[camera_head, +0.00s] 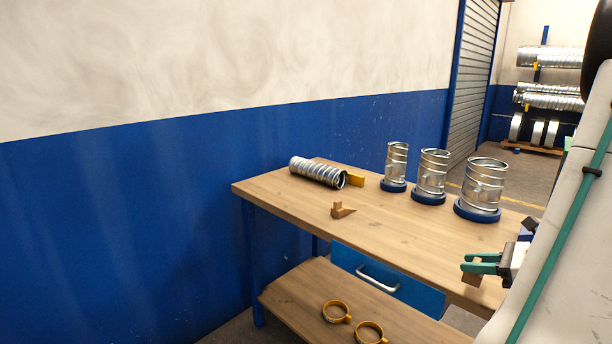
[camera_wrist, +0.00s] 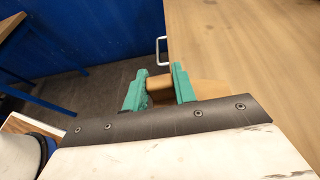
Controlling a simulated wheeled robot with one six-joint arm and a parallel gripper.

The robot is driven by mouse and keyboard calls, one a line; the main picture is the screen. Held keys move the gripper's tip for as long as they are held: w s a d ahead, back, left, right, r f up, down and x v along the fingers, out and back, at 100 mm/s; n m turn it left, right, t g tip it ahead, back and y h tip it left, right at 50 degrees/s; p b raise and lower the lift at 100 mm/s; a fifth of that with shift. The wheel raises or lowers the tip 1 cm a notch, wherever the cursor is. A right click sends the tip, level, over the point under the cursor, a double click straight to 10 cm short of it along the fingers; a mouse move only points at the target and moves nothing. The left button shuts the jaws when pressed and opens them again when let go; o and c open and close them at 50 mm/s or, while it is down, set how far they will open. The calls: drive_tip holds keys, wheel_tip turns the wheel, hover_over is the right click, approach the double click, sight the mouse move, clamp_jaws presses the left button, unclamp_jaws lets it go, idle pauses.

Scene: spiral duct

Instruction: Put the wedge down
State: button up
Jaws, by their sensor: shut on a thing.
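My gripper (camera_head: 479,263), with green fingers, is at the right front side of the workbench (camera_head: 400,232). It is shut on a wooden wedge (camera_head: 473,273), which sits between the fingertips. In the wrist view the wedge (camera_wrist: 160,82) shows between the green fingers (camera_wrist: 159,88), and a tan part shows beyond the right finger. The wedge is close to the bench's front edge; I cannot tell whether it touches the top. A second wooden wedge (camera_head: 341,210) lies on the bench top, left of the middle.
A ribbed metal duct (camera_head: 316,172) lies at the bench's far left beside a yellow piece (camera_head: 355,180). Several upright duct sections, including the largest (camera_head: 484,184), stand on blue bases along the back. Yellow rings (camera_head: 336,311) lie on the lower shelf. The blue drawer (camera_head: 388,280) has a protruding handle. The bench's middle is clear.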

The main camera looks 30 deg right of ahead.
drive_tip(key=w+a, duration=0.4)
drive_tip(key=w, duration=0.5)
drive_tip(key=w+a, duration=0.3)
drive_tip(key=w, duration=0.6)
drive_tip(key=w+a, duration=0.4)
drive_tip(key=w, duration=0.5)
drive_tip(key=w+a+f, duration=0.1)
drive_tip(key=w+a, duration=0.4)
drive_tip(key=a, duration=0.7)
drive_tip(key=w+a+f, duration=0.2)
drive_tip(key=w+a, duration=0.4)
drive_tip(key=a, duration=0.6)
drive_tip(key=shift+w+f, duration=0.25)
drive_tip(key=shift+f, duration=0.05)
